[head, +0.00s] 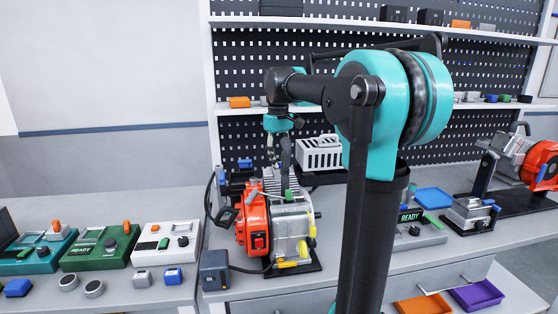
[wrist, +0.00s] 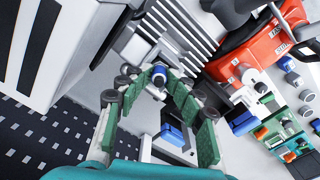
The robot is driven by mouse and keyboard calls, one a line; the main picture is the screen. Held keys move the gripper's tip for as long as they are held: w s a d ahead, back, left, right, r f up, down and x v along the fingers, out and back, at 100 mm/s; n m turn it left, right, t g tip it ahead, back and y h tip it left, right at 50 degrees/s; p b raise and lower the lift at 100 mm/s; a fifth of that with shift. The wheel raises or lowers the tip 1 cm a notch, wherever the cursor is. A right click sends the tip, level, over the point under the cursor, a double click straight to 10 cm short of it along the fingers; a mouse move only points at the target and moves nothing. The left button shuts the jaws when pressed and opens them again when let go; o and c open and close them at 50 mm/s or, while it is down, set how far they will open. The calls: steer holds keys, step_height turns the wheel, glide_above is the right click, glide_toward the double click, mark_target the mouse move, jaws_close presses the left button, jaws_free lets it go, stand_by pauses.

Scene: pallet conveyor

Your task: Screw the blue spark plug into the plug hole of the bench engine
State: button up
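The bench engine (head: 292,222) stands on the bench, with an orange housing on its left and a silver block on its right. My gripper (head: 285,165) points down over the top of the engine. In the wrist view its green-padded fingers (wrist: 158,80) close in around the blue spark plug (wrist: 158,73), which appears pinched between the tips. The engine's finned silver block (wrist: 183,25) lies just beyond the tips. The plug hole is hidden, and I cannot tell whether the plug's lower end is in it.
A white slotted box (head: 320,153) stands close behind the engine. Green (head: 100,246) and white (head: 165,244) testers sit to the left, with small blocks before them. A grey box (head: 214,270) is at the engine's front left. Another orange engine (head: 541,160) is at far right.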

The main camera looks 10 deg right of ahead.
step_height(320, 180, up, 12)
stand_by(0.7)
steer(key=shift+s, duration=0.1)
stand_by(0.3)
